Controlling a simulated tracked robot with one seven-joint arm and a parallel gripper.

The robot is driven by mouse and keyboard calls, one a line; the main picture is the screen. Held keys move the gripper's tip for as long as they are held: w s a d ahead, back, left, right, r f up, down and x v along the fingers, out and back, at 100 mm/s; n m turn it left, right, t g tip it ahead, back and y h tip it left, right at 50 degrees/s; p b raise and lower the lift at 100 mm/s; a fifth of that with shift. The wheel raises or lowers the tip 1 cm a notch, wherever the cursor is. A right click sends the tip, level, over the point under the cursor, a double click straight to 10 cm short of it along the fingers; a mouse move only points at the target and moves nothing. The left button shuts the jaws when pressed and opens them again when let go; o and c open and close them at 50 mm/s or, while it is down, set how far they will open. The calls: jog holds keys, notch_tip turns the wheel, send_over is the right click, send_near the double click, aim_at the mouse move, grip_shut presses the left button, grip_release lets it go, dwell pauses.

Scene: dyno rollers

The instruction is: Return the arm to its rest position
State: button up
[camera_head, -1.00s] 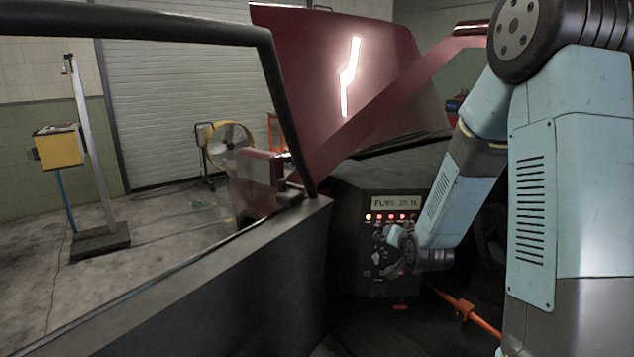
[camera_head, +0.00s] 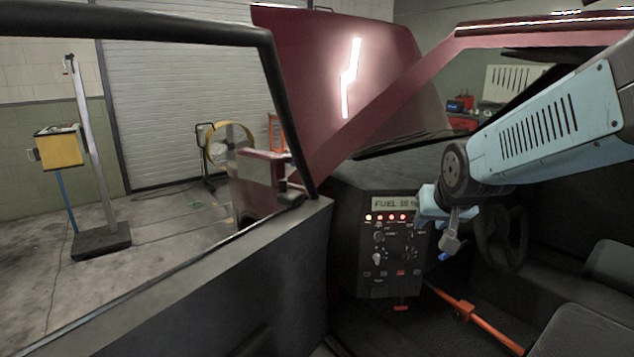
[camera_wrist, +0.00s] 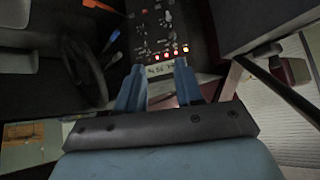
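My gripper (camera_head: 446,246) is in front of the upper right of the black control panel (camera_head: 388,285), next to the steering wheel in the head view. My pale blue arm reaches it from the right edge. In the wrist view my gripper (camera_wrist: 160,82) shows two blue fingers apart with nothing between them, so it is open and empty. The panel (camera_wrist: 158,22) shows upside down beyond the fingertips, with its lights and display. In the head view the display (camera_head: 396,204) reads FUEL and a number near 38.
The steering wheel (camera_head: 501,240) is close to the right of my gripper, and dark seats (camera_head: 590,325) lie lower right. An orange bar (camera_head: 480,320) crosses below the panel. The red frame (camera_head: 400,95) slopes above, and the door sill (camera_head: 230,265) runs at left.

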jog(key=s+r+n+g, duration=0.1)
jog(key=s+r, duration=0.3)
jog(key=s, duration=1.1)
jog(key=shift+s+d+g, duration=0.15)
jog(key=shift+s+g, duration=0.2)
jog(key=shift+g, duration=0.55)
jog(key=shift+o, duration=0.2)
